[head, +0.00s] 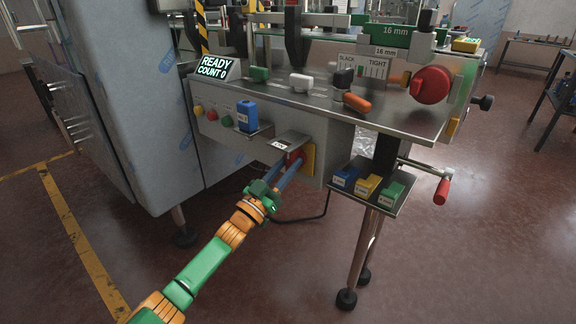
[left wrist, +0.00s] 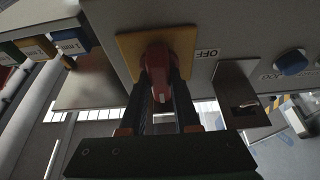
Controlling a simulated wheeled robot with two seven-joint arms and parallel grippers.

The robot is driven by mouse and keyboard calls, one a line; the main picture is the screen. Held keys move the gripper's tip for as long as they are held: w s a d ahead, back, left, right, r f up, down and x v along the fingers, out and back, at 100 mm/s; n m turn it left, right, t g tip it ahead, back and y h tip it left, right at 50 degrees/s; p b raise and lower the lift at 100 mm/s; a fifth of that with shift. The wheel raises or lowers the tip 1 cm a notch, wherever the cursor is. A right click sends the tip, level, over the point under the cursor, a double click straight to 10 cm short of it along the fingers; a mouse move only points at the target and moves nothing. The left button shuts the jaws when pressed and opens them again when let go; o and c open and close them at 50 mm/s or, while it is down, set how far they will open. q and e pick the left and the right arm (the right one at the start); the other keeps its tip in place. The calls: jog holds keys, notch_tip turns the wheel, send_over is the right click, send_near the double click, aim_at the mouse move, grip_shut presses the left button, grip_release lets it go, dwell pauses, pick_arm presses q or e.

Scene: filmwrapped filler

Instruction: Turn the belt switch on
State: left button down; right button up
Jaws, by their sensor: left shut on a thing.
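The belt switch is a red handle (head: 294,156) on a yellow plate (head: 310,157), on the front panel of the steel machine. In the left wrist view the red handle (left wrist: 162,62) stands out from its yellow plate (left wrist: 128,48), with an OFF label (left wrist: 208,53) beside the plate. My left gripper (head: 289,168) reaches up to the switch from below. Its two fingers (left wrist: 165,88) are shut on the red handle, one on each side. The fingers partly cover the handle in the head view. My right gripper is not in view.
A small steel shelf (head: 281,139) juts out just above the switch. A blue block (head: 247,116) sits to the left, below a READY, COUNT 0 display (head: 214,67). A tray (head: 391,205) with blue, yellow and green blocks and a red-handled crank (head: 441,191) are at right.

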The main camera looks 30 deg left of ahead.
pick_arm(q)
jog(key=shift+f, duration=0.2)
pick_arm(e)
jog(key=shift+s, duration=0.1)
pick_arm(q)
jog(key=c, duration=0.8)
grip_release()
jog(key=shift+o, duration=0.8)
jog(key=shift+r, duration=0.15)
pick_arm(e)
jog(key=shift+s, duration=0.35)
pick_arm(q)
jog(key=v, duration=0.7)
jog(key=shift+p, duration=0.4)
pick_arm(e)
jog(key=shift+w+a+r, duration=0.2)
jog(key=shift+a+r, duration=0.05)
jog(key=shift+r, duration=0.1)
pick_arm(q)
jog(key=shift+s, duration=0.1)
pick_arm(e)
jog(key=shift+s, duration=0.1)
